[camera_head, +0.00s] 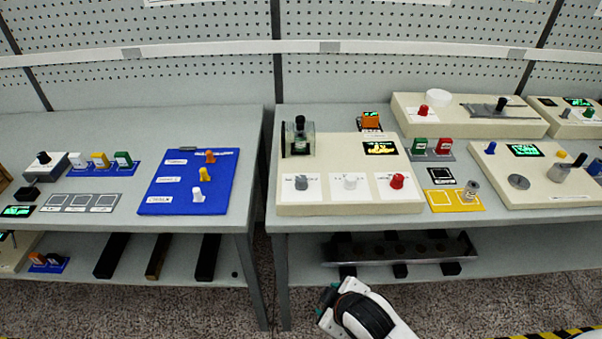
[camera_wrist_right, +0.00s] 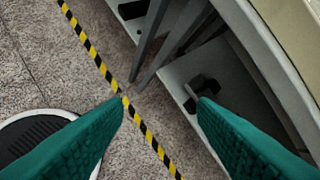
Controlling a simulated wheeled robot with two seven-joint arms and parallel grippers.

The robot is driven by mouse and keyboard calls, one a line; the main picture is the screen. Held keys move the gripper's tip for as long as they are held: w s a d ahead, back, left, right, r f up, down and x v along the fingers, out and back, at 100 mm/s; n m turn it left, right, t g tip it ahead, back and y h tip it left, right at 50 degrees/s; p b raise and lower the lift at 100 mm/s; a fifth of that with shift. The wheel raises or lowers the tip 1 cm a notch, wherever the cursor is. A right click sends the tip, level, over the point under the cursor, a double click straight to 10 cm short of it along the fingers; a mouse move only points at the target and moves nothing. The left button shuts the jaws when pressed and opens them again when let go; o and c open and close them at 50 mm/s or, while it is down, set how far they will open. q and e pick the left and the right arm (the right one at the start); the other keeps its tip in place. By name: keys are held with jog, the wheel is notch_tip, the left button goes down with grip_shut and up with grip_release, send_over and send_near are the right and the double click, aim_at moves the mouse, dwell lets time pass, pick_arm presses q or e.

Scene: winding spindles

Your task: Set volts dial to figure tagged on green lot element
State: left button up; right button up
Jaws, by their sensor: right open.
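The right-hand table carries a cream console (camera_head: 345,208) with a grey knob (camera_head: 301,183), a white knob (camera_head: 350,181) and a red knob (camera_head: 397,181) on white cards. Their labels are too small to read, so I cannot tell which dial is volts. A green block (camera_head: 419,146) stands beside a red block (camera_head: 444,146) on a grey tray; its tag is unreadable. Another green block (camera_head: 123,159) stands on the left-hand table. My right gripper (camera_wrist_right: 162,105) is open and empty, its teal fingers spread above the floor. My left gripper is not seen.
A yellow tray (camera_head: 469,206) and other cream consoles (camera_head: 540,205) fill the right side. A blue panel (camera_head: 156,208) with knobs lies on the left table. A gap separates the tables. Part of my arm shows at the bottom middle. Striped tape (camera_wrist_right: 92,51) crosses the floor.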

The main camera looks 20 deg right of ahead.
jog(key=w+a+r+n+t+y, duration=0.2)
jog(key=w+a+r+n+t, duration=0.2)
jog(key=w+r+n, duration=0.45)
jog(key=n+y, duration=0.4)
jog(key=n, duration=2.1)
send_near(305, 181)
jog(key=shift+t, duration=0.4)
jog(key=x, duration=1.1)
jog(key=shift+w+a+f+p, duration=0.1)
jog(key=shift+a+f+p, duration=0.05)
jog(key=shift+f+p, duration=0.3)
jog(key=shift+c, duration=0.3)
jog(key=c, duration=0.9)
